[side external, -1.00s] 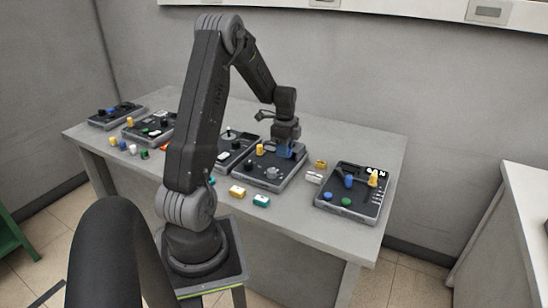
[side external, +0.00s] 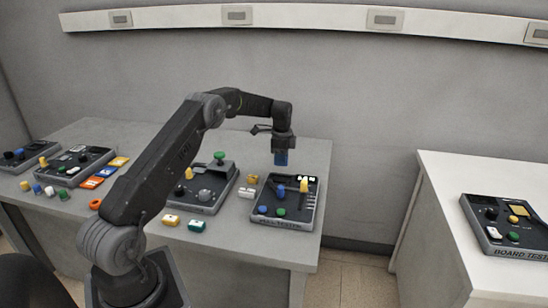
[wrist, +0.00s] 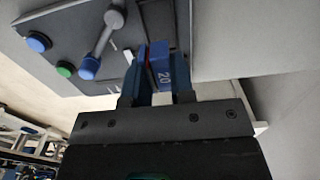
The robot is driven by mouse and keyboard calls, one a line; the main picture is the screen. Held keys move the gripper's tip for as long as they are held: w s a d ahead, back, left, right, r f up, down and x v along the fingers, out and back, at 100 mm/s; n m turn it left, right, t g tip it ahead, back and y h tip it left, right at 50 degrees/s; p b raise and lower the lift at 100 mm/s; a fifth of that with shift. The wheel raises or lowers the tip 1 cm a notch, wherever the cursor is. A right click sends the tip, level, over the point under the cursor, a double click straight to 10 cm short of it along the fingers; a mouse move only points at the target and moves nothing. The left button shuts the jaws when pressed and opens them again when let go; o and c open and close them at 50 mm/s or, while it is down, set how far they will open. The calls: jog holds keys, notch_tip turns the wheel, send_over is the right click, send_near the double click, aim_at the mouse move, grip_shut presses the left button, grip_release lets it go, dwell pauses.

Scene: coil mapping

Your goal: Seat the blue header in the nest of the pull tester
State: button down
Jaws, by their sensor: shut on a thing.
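My gripper (side external: 282,147) is shut on the blue header (side external: 281,159) and holds it in the air above the back part of the pull tester (side external: 263,222). In the wrist view the header (wrist: 162,66), marked 20, stands between the two fingers of my gripper (wrist: 156,88). The pull tester is a dark panel at the right end of the table, with a blue lever, a yellow lever, and blue and green buttons. The wrist view shows part of its panel (wrist: 75,25) beyond the header. I cannot make out the nest clearly.
A grey device (side external: 188,203) with a yellow knob and a green-topped part stands left of the pull tester. Yellow (side external: 252,179) and white (side external: 247,193) blocks lie between them. Yellow (side external: 171,220) and green (side external: 197,226) blocks lie at the front. A board tester (side external: 500,230) stands on a separate right-hand table.

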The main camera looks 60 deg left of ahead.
aim_at(281, 180)
jog(key=shift+f, duration=2.6)
jog(key=shift+f, duration=0.5)
jog(key=shift+c, duration=2.1)
grip_release()
jog(key=shift+r, duration=0.1)
jog(key=shift+r, duration=3.45)
